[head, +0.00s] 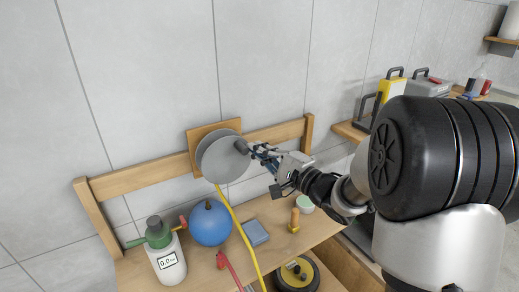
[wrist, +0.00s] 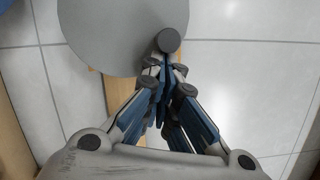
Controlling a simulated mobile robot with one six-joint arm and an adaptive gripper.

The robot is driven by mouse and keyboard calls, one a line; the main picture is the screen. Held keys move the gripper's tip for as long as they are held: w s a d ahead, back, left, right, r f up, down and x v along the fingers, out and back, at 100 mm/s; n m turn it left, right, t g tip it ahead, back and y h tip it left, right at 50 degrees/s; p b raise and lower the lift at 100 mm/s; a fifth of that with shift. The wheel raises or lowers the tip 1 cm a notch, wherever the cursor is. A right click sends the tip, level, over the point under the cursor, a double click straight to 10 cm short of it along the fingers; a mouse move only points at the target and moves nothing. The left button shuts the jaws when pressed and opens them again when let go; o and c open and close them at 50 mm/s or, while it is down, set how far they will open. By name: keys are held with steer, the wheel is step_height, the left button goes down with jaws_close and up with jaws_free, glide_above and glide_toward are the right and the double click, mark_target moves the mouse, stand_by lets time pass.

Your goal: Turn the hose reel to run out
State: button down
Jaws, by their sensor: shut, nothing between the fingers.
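The hose reel (head: 222,158) is a pair of grey discs on a wooden backboard (head: 199,132), fixed to a wooden rail. A dark round crank knob (head: 241,146) sticks out near its right edge. The yellow hose (head: 238,226) hangs from the reel down past the bench. My gripper (head: 252,150) is at the reel's right side, with its fingertips close to the knob. In the wrist view the grey disc (wrist: 110,30) and the knob (wrist: 169,40) lie just beyond the shut, empty fingers (wrist: 163,66). I cannot tell whether they touch the knob.
A blue ball (head: 210,223), a spray bottle (head: 165,255), a red tool (head: 228,268), a blue box (head: 255,232) and a wooden-handled item (head: 294,219) stand on the bench below. A black-and-yellow round item (head: 296,272) sits lower. The wall left of the reel is clear.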

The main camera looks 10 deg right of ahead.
steer(key=shift+a+r+n+p, duration=0.15)
steer(key=shift+r+n+p, duration=0.1)
steer(key=shift+n+p, duration=0.15)
steer(key=n+p, duration=0.1)
steer(key=a+r+n+p, duration=0.1)
steer(key=p, duration=0.1)
steer(key=a+r+n+p, duration=0.1)
steer(key=shift+s+a+r+n+g, duration=0.2)
steer(key=shift+s+r+n+g, duration=0.05)
steer(key=shift+s+n+g, duration=0.15)
stand_by(0.4)
steer(key=shift+p, duration=0.3)
